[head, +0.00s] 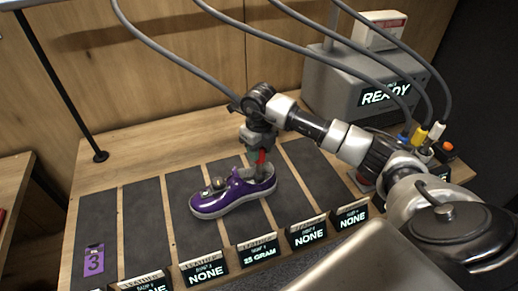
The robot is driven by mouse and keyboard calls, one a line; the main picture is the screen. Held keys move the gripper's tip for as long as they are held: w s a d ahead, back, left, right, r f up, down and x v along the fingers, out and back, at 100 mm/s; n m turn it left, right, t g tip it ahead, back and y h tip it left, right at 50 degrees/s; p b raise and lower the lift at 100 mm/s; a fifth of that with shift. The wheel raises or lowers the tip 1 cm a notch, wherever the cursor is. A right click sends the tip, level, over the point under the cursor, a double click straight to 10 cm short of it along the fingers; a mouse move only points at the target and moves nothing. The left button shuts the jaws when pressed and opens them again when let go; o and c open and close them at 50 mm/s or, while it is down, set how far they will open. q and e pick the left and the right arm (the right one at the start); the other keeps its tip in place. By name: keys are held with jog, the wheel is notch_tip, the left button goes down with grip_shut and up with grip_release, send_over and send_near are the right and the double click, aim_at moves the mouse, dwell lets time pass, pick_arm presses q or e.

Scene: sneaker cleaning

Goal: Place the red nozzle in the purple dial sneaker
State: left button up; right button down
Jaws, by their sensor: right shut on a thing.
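The purple sneaker (218,203) with a dial on top stands on a dark strip of the bench, its toe to the left and its heel to the right. My right gripper (260,158) points down over the heel end of the sneaker's opening. It is shut on the red nozzle (261,158), which is upright at the opening. The nozzle's lower end is hard to make out, so I cannot tell how deep it sits. My left gripper is not in view.
Several dark strips divide the wooden bench (88,178), with label displays (258,251) along the front. A grey machine reading "READY" (365,90) stands at the back right. Grey hoses hang overhead. Coloured nozzles (420,135) stand at the right. The left strips are clear apart from a purple "3" tag (94,262).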

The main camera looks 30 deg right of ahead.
jog(key=shift+f, duration=0.65)
jog(key=c, duration=0.7)
grip_release()
jog(key=shift+r, duration=0.1)
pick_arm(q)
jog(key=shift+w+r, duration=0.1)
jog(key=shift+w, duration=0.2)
